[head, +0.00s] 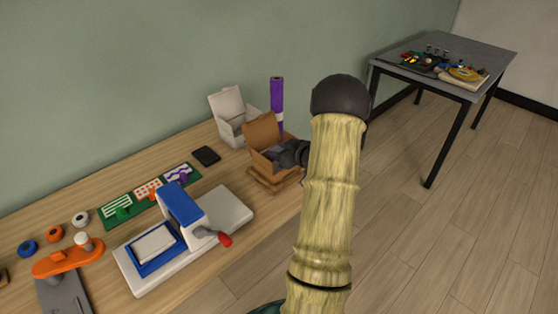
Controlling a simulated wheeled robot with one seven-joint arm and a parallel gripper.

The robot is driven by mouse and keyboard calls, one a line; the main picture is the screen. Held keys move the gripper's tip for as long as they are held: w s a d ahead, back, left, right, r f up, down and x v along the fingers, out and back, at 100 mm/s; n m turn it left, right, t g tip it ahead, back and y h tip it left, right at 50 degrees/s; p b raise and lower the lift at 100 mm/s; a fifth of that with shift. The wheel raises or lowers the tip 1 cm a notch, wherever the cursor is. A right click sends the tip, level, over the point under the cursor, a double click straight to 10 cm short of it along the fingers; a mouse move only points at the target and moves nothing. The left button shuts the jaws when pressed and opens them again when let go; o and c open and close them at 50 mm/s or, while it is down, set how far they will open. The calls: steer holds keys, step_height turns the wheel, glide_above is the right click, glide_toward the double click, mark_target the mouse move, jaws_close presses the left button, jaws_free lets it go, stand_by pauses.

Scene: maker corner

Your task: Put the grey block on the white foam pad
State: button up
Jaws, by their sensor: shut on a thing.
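My gripper (279,153) is at the open brown cardboard box (263,131) on the wooden bench, with its dark fingers over the opening. It is shut on a small dark-grey thing that looks like the grey block; the fingers and box walls hide most of it. A flat white pad (155,246), which may be the foam pad, lies in a blue frame on the press at the front of the bench. I cannot confirm that it is foam.
A white open box (231,111) and a purple roll (277,95) stand behind the cardboard box. The blue press (181,204) has a red-tipped handle. A black phone-like slab (206,155) lies nearby. A grey table (485,58) with small items stands at back right.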

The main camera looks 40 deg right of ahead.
step_height(320, 180, down, 4)
steer(key=shift+w+r, duration=0.1)
steer(key=shift+r, duration=0.05)
steer(key=shift+a, duration=0.1)
steer(key=shift+f+b, duration=0.2)
steer(key=shift+b, duration=0.15)
steer(key=o, duration=1)
steer(key=shift+s+d, duration=0.2)
steer(key=shift+w+a+r, duration=0.1)
steer(key=shift+r, duration=0.15)
steer(key=v, duration=1.2)
steer(key=shift+a+f+p, duration=0.1)
steer(key=shift+p, duration=0.3)
